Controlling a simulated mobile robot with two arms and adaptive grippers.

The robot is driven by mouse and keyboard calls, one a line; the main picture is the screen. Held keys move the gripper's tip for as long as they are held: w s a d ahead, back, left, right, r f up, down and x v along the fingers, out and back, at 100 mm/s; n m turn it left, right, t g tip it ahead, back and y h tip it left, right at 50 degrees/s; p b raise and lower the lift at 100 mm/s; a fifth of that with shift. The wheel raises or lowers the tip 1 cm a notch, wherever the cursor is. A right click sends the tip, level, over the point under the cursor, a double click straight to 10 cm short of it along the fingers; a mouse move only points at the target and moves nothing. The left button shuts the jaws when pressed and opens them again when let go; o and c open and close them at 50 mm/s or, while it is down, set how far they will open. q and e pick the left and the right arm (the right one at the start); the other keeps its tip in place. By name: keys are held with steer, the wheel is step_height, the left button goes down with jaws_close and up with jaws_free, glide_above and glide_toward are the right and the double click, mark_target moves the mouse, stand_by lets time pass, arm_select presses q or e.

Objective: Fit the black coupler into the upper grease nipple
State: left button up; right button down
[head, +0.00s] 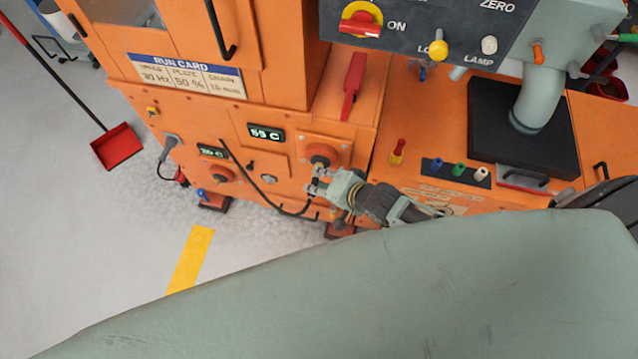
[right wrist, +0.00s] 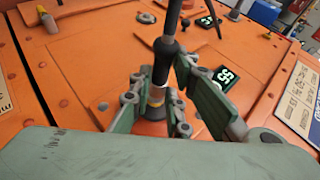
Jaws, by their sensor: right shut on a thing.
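The black coupler (right wrist: 160,74) is at the end of a black hose, between the two green finger pads of my right gripper (right wrist: 165,108). A pale and yellow band shows below its black part. In the head view my right gripper (head: 320,184) is at the orange machine front, just below the round red-orange upper bearing (head: 323,154). That bearing also shows below the coupler in the right wrist view (right wrist: 150,127). The upper grease nipple is hidden or too small to make out, so I cannot tell whether the coupler touches it. My left gripper is not in view.
The black hose (head: 258,188) hangs across the machine front. A lower bearing (head: 221,175) and a 59 C display (head: 266,133) are nearby. A red lever (head: 353,82) stands above. A red dustpan (head: 117,147) and open floor are at left.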

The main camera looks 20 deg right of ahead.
steer(key=shift+w+d, duration=0.3)
steer(key=shift+w, duration=0.15)
steer(key=c, duration=1.6)
jaws_free()
steer(key=v, duration=1.2)
steer(key=shift+d+f, duration=0.1)
